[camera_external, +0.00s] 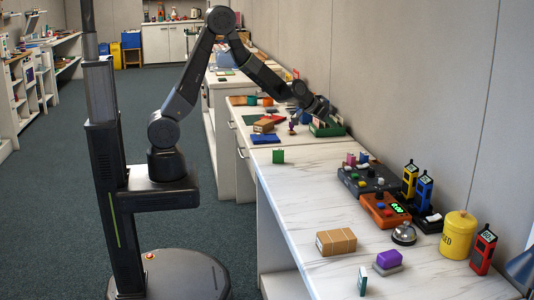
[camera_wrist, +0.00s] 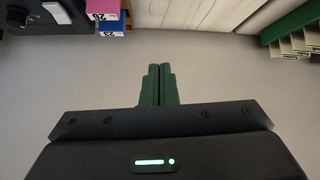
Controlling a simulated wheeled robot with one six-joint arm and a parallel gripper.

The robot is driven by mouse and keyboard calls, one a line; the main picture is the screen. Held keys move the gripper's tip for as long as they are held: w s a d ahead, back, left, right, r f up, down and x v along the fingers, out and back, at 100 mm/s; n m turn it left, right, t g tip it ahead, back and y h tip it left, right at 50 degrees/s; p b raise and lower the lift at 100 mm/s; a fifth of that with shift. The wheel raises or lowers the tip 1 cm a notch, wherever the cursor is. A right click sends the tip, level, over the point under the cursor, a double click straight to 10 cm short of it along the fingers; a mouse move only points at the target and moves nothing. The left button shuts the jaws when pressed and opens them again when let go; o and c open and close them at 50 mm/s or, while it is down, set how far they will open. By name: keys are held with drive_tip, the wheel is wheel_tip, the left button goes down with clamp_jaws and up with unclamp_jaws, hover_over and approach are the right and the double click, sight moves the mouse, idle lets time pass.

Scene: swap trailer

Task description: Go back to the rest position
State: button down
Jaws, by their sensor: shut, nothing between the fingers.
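My gripper (camera_wrist: 159,72) has dark green fingers, which are closed together with nothing between them in the wrist view. Below the fingertips in that view is a plain pale surface. In the external view my arm reaches out to the right over the farther counter, with its end close to a green tray (camera_external: 327,130) near the wall. The fingers are too small and dark there to make out.
In the wrist view, pink (camera_wrist: 103,8) and blue (camera_wrist: 104,26) numbered blocks lie upper left, and a green slotted holder (camera_wrist: 292,32) upper right. The nearer counter (camera_external: 285,210) holds a cardboard box (camera_external: 336,242), bell (camera_external: 403,234) and yellow canister (camera_external: 458,236). Its front-left part is mostly clear.

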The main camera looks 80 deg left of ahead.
drive_tip(key=s+a+n+g+y, duration=0.1)
drive_tip(key=s+a, duration=0.4)
drive_tip(key=a, duration=0.9)
drive_tip(key=s+a+f+n+g+y+b, duration=0.1)
drive_tip(key=s+a+n+g, duration=0.2)
drive_tip(key=a, duration=1.1)
drive_tip(key=shift+s+a+f, duration=0.15)
drive_tip(key=shift+s+f, duration=0.05)
drive_tip(key=shift+s, duration=0.7)
